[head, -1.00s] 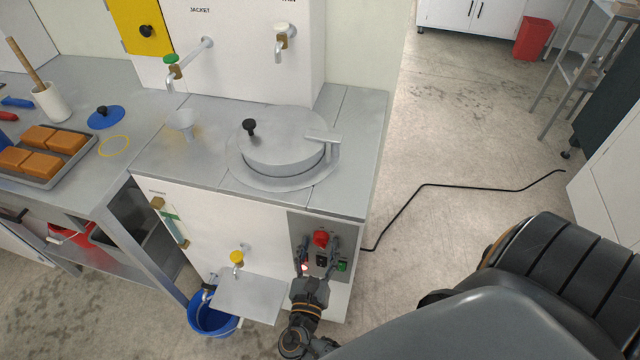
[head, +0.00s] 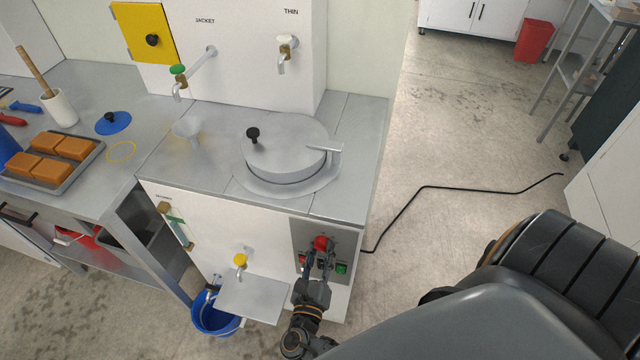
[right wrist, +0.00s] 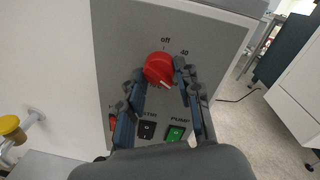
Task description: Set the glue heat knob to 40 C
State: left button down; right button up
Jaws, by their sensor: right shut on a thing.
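A red knob (head: 321,242) is on the grey control panel (head: 300,232) at the front right of the white machine. It also shows in the right wrist view (right wrist: 159,67), with "off" printed above it and "40" to its upper right. A small pale mark shows low on the knob's face; I cannot tell for sure which way it points. My right gripper (head: 318,250) is shut on the knob, with one finger on each side of it in the right wrist view (right wrist: 158,74). My left gripper is not in view.
Below the knob are a black switch (right wrist: 146,129) and a green pump button (right wrist: 175,133). A red control (right wrist: 113,121) is partly hidden by my left finger. A yellow-handled tap (head: 240,260), a metal shelf (head: 252,298) and a blue bucket (head: 212,319) are to the left.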

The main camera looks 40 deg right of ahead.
jog(key=n+p, duration=0.1)
jog(key=n, duration=0.1)
jog(key=n+p, duration=0.1)
jog(key=p, duration=0.1)
jog(key=shift+w+r+n, duration=0.1)
jog(key=shift+r+n, duration=0.25)
jog(key=shift+n, duration=0.05)
jog(key=n+p, duration=0.3)
jog(key=shift+g, duration=0.3)
jog(key=n+p, duration=0.2)
jog(key=n, duration=0.1)
jog(key=shift+n, duration=0.4)
jog(key=shift+n+g+p, duration=0.3)
jog(key=shift+n+p, duration=0.45)
jog(key=shift+n, duration=0.75)
jog(key=o, duration=1.2)
jog(key=shift+d+f, duration=0.1)
jog(key=shift+f, duration=0.05)
jog(key=shift+c, duration=0.2)
